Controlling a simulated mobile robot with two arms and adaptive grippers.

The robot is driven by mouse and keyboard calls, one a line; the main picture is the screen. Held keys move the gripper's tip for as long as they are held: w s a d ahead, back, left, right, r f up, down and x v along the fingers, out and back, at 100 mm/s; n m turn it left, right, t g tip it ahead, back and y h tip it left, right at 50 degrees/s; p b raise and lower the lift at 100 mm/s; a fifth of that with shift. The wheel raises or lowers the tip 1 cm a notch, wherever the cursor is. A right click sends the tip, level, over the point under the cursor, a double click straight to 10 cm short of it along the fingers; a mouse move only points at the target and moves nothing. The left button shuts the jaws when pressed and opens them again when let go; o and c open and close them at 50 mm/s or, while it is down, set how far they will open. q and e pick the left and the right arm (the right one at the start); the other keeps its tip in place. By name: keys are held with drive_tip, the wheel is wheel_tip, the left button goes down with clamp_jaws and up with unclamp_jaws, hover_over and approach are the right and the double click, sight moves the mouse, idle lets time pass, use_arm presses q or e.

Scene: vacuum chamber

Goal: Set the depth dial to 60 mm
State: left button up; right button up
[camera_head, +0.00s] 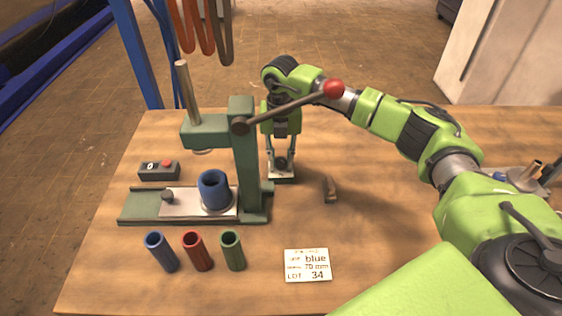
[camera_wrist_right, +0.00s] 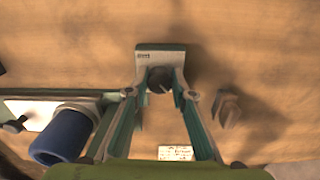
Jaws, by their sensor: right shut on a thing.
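The depth dial (camera_head: 281,163) is a dark round knob on a small pale plate, behind and right of the green press base. In the right wrist view the dial (camera_wrist_right: 160,79) shows a light pointer line; its scale is too small to read. My right gripper (camera_head: 281,158) points down at it. Its fingers (camera_wrist_right: 160,84) are shut on the dial, one on each side. My left gripper is not in view. A white card (camera_head: 307,265) at the front reads blue, 70 mm, LOT 34.
The green press (camera_head: 245,150) has a lever ending in a red ball (camera_head: 333,89), close to my right arm. A blue cup (camera_head: 213,188) stands on its base. A control box (camera_head: 158,170) is left; a brown piece (camera_head: 330,189) lies right.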

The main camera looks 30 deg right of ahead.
sight(281, 160)
drive_tip(key=shift+n+b, duration=0.65)
drive_tip(key=shift+n, duration=1.05)
drive_tip(key=o, duration=1.1)
wheel_tip(281, 160, up, 12)
